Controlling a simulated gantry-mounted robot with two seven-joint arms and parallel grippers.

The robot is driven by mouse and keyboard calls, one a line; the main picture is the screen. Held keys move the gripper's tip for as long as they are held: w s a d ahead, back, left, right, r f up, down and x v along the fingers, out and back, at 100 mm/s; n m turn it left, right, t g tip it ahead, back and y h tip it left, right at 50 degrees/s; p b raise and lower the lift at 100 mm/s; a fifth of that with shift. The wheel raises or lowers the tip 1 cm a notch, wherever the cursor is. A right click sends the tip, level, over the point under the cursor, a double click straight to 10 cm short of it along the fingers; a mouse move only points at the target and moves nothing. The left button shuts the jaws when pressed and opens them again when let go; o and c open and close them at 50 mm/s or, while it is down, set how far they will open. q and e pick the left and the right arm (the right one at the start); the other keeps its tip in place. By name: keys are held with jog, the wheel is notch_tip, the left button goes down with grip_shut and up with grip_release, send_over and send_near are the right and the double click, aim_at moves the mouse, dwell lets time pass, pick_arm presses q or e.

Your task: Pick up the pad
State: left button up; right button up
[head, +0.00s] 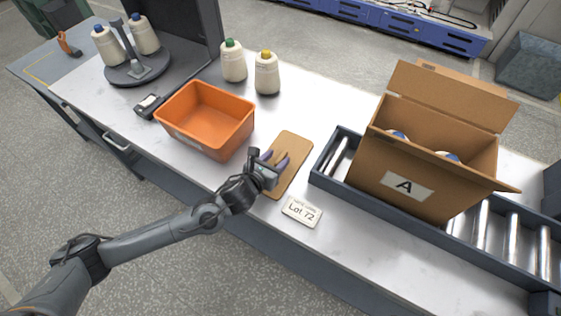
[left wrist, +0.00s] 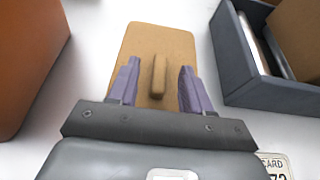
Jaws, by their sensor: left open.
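The pad (head: 293,150) is a flat tan board with rounded corners, lying on the white table between the orange bin and the roller conveyor. In the left wrist view the pad (left wrist: 158,38) has a raised tan grip bar (left wrist: 158,76) along its middle. My left gripper (head: 273,158) is over the near part of the pad. In the left wrist view its purple fingers (left wrist: 157,85) are open, one on each side of the bar, with gaps to it. I cannot tell their exact height above the pad. My right gripper is not in view.
The orange bin (head: 207,118) is close left of my gripper. A cardboard box (head: 405,187) marked A stands on the roller conveyor (head: 330,170) to the right. A Lot 72 card (head: 301,212) lies in front. Two bottles (head: 234,62) stand behind. Clear table lies behind the pad.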

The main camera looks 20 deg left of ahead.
aim_at(284, 152)
pick_arm(q)
jog(key=shift+x, duration=2.25)
jog(key=shift+c, duration=0.3)
grip_shut()
